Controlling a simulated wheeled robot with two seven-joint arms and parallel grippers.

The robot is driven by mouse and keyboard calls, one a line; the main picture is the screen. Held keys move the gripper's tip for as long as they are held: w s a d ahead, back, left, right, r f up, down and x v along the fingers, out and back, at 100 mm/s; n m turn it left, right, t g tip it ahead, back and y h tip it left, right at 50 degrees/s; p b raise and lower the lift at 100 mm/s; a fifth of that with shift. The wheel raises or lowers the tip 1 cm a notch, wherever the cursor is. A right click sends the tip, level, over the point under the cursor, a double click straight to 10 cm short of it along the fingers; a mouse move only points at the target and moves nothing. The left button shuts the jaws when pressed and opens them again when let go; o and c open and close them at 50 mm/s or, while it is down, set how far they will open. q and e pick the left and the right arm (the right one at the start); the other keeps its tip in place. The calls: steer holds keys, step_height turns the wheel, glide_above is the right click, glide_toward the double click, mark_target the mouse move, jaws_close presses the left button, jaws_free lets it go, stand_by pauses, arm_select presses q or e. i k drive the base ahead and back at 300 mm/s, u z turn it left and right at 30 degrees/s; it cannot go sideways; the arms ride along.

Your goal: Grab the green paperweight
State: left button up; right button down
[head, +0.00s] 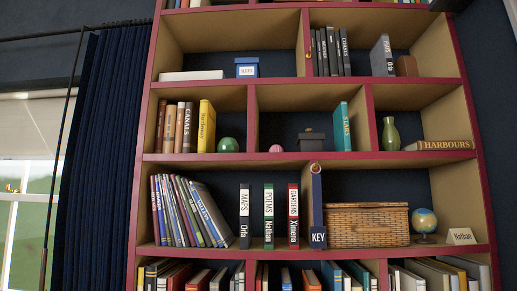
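A rounded green object, which looks like the green paperweight (228,145), sits on the middle shelf in the head view. It is in the left compartment, to the right of a yellow book (206,127) and just left of a red upright divider (252,118). Nothing covers its front. A taller green vase (390,134) stands in the right compartment of the same shelf. Neither of my grippers shows in the view.
A small pink rounded object (276,148) and a dark box (312,141) stand in the middle compartment beside a teal book (342,127). Below are leaning books (190,211), a wicker basket (367,226) and a globe (425,222). A dark blue curtain (100,160) hangs at left.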

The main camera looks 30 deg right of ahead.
mark_target(228, 144)
steer(key=z, duration=0.1)
steer(key=k, duration=0.3)
steer(key=z, duration=1)
steer(key=i, duration=1.1)
steer(key=u, duration=0.55)
